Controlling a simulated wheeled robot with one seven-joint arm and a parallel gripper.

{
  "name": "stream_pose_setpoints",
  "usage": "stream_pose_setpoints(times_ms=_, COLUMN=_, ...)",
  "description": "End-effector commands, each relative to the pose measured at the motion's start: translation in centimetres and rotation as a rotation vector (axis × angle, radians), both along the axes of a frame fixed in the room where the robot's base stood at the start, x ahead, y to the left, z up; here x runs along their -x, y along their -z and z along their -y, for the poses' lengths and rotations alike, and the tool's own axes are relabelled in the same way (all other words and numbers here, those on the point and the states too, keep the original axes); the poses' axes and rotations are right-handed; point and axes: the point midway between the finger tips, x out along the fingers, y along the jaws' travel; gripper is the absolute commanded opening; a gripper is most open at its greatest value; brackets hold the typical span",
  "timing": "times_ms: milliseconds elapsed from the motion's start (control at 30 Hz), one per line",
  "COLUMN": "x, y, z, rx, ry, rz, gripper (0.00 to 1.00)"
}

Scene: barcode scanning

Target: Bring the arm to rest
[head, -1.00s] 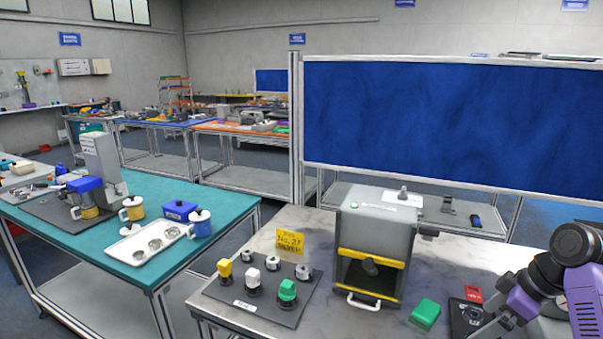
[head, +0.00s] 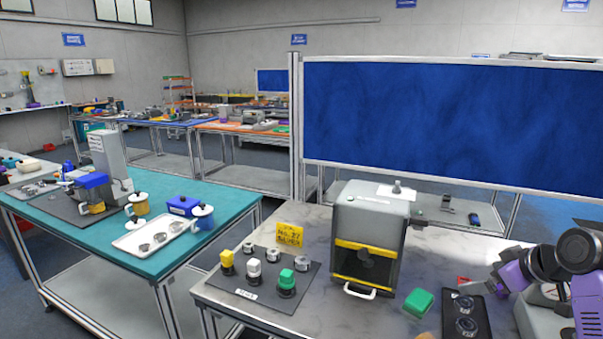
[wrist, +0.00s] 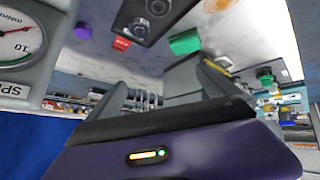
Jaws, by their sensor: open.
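My arm (head: 535,270), purple and dark grey, is folded at the right edge of the head view, above the right end of the grey-topped table. In the wrist view my gripper (wrist: 165,85) has its two dark fingers spread apart with nothing between them. The fingers point towards the grey machine. In the head view the fingers are small and hard to make out near the black plate.
A grey machine (head: 372,222) with yellow trim stands on the table (head: 310,222). A green block (head: 418,302), a red block (wrist: 121,43) and a black plate (head: 483,306) with round parts lie near my arm. A pressure dial (wrist: 18,40) fills the wrist view's left edge.

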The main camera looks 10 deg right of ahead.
Motion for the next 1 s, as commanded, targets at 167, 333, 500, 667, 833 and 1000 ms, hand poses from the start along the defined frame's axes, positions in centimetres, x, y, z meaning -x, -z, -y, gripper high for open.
stream_pose_setpoints(times_ms=167, x=-1.5, y=0.0, z=-0.7, rx=-0.019, ry=0.13, rz=0.196, gripper=0.98)
stream_pose_setpoints(times_ms=333, x=-1.2, y=1.3, z=-3.4, rx=-0.071, ry=0.257, rz=0.41, gripper=0.98)
stream_pose_setpoints(times_ms=500, x=1.3, y=2.9, z=-7.2, rx=-0.125, ry=0.346, rz=0.577, gripper=0.98)
stream_pose_setpoints(times_ms=667, x=5.1, y=4.2, z=-11.0, rx=-0.166, ry=0.401, rz=0.695, gripper=0.98)
stream_pose_setpoints(times_ms=833, x=10.1, y=5.2, z=-14.9, rx=-0.201, ry=0.433, rz=0.789, gripper=0.98)
stream_pose_setpoints(times_ms=1000, x=15.8, y=5.6, z=-18.7, rx=-0.224, ry=0.438, rz=0.853, gripper=0.98)
